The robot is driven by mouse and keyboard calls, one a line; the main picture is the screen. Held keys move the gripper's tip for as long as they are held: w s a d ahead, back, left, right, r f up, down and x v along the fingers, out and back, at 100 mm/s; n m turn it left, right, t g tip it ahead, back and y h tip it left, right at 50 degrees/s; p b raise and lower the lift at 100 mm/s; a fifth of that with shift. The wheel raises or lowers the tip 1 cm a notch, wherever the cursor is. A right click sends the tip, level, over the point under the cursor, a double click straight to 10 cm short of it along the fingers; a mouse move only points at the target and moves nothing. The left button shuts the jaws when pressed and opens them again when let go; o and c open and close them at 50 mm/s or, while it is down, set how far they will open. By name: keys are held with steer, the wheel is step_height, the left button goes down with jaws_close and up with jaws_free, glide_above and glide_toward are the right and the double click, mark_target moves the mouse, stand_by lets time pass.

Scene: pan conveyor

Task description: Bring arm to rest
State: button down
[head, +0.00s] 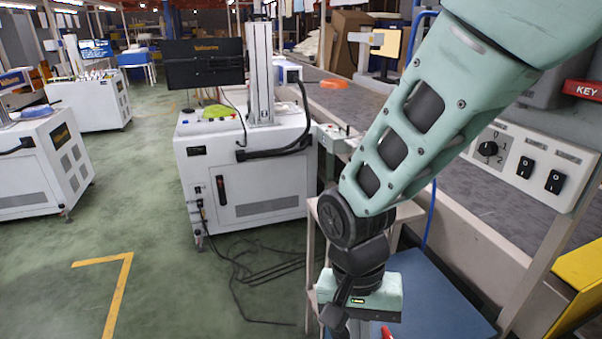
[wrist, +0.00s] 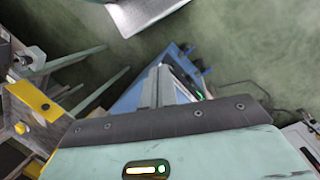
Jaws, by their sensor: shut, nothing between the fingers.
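My teal arm reaches down from the upper right in the head view. My gripper (head: 348,326) points down at the bottom edge, where its tips are partly cut off. In the wrist view my gripper (wrist: 163,84) shows grey fingers close together, shut with nothing held. It hangs in front of or over a blue surface (head: 440,300); the gap between them is hard to tell. Blue also shows behind the fingers in the wrist view (wrist: 128,102).
A white machine cabinet (head: 255,175) with a monitor (head: 204,62) stands left of my arm. The conveyor (head: 345,100) and a switch panel (head: 525,165) are on the right. A small red item (head: 387,332) shows beside my gripper. Green floor (head: 160,240) is open at left.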

steer(key=s+d+r+n+t+y, duration=0.1)
steer(key=s+d+r+n+t, duration=0.1)
steer(key=s+d+r+n, duration=0.3)
step_height(320, 180, up, 4)
steer(key=s+n, duration=0.2)
steer(key=n, duration=0.3)
steer(key=shift+s+d+r+n+t+y, duration=0.2)
steer(key=shift+n+t+y, duration=0.1)
steer(key=shift+n+y, duration=0.1)
steer(key=c, duration=2.1)
jaws_free()
steer(key=shift+c, duration=0.2)
